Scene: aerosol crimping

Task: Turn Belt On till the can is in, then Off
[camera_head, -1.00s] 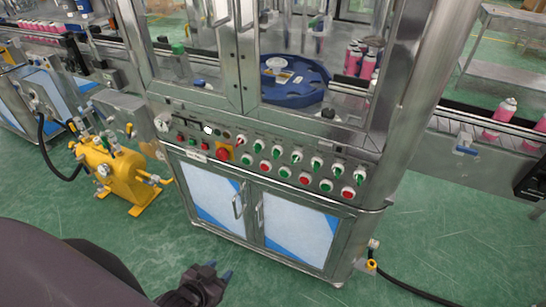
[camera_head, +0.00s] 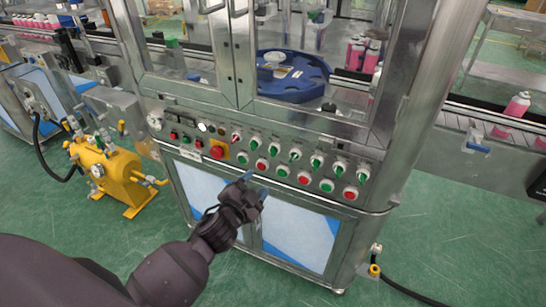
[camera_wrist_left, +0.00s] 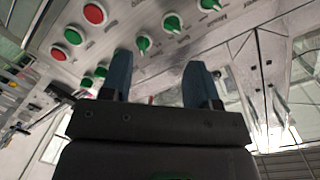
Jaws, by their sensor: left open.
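The control panel (camera_head: 228,146) on the machine's front has a row of switch knobs above a row of round red and green buttons, with a large red stop button (camera_head: 217,152) at the left. My left gripper (camera_head: 256,185) is open and empty, in front of the cabinet just below the button row. In the left wrist view its two blue fingertips (camera_wrist_left: 158,78) stand apart below green knobs (camera_wrist_left: 172,23). The switch labels are too small to read surely. A pink can (camera_head: 517,104) stands on the conveyor (camera_head: 480,128) at the right. My right gripper is out of view.
A blue round turntable (camera_head: 295,76) and several pink cans (camera_head: 355,52) are behind the machine's glass. A yellow pump (camera_head: 108,172) stands on the green floor at left. The cabinet doors (camera_head: 205,190) below the panel are closed.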

